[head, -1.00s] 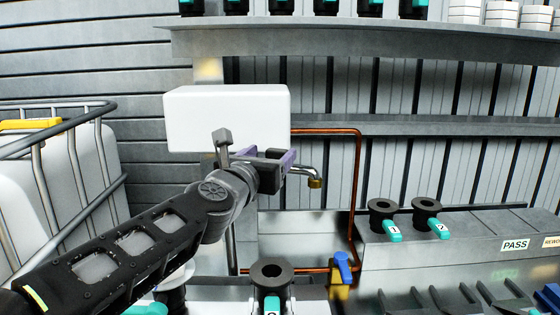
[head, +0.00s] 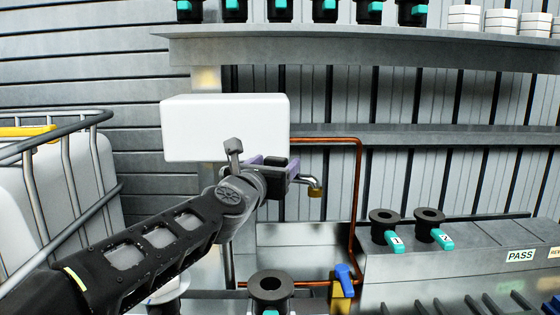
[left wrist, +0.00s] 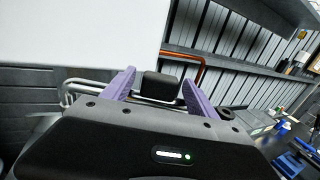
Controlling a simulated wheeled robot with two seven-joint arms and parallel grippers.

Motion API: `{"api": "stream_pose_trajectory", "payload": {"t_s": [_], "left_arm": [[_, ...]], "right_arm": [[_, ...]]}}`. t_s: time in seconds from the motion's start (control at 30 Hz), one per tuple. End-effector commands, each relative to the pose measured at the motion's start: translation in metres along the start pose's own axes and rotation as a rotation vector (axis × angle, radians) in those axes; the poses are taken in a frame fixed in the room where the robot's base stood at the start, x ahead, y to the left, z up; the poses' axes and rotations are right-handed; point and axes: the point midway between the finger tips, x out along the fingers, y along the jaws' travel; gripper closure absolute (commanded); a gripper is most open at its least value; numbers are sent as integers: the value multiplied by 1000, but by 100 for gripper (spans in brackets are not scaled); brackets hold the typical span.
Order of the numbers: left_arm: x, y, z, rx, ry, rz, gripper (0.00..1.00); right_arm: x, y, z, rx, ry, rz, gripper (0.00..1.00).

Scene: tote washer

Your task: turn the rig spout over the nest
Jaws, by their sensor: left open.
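The rig has a white tank (head: 225,128) and a short metal spout (head: 313,181) with a brass tip pointing down, at the tank's lower right. My left gripper (head: 275,164) is in front of the spout's base, partly hiding it. In the left wrist view its purple fingers (left wrist: 160,92) are apart. A dark block (left wrist: 160,85) shows between them; I cannot tell whether they touch it. A black ring-shaped holder (head: 270,285), possibly the nest, stands below the spout, near the bottom edge. My right gripper is not in view.
A copper pipe (head: 357,200) runs from the tank down to a blue-handled valve (head: 344,278). Two black rings with teal tags (head: 387,228) stand on the grey bench at right. A caged white tote (head: 60,185) is at left. Shelves (head: 400,50) span the back.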

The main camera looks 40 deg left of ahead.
Motion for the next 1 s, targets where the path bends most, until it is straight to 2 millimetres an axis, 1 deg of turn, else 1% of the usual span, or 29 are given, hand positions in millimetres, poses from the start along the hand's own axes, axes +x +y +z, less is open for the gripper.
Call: {"api": "stream_pose_trajectory", "payload": {"t_s": [0.03, 0.1, 0.23, 0.33, 0.57, 1.0], "left_arm": [[9, -1, -2, 0, 2, -1, 33], [19, 0, -1, 0, 2, 0, 33], [32, 0, 0, 0, 1, 1, 33], [36, 0, 0, 1, 0, 1, 33], [36, 0, 0, 0, 0, 1, 33], [36, 0, 0, 0, 0, 1, 68]], "right_arm": [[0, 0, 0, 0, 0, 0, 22], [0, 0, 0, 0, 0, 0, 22], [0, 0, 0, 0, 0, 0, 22], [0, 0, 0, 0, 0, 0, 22], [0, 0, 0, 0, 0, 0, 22], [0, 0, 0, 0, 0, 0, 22]]}}
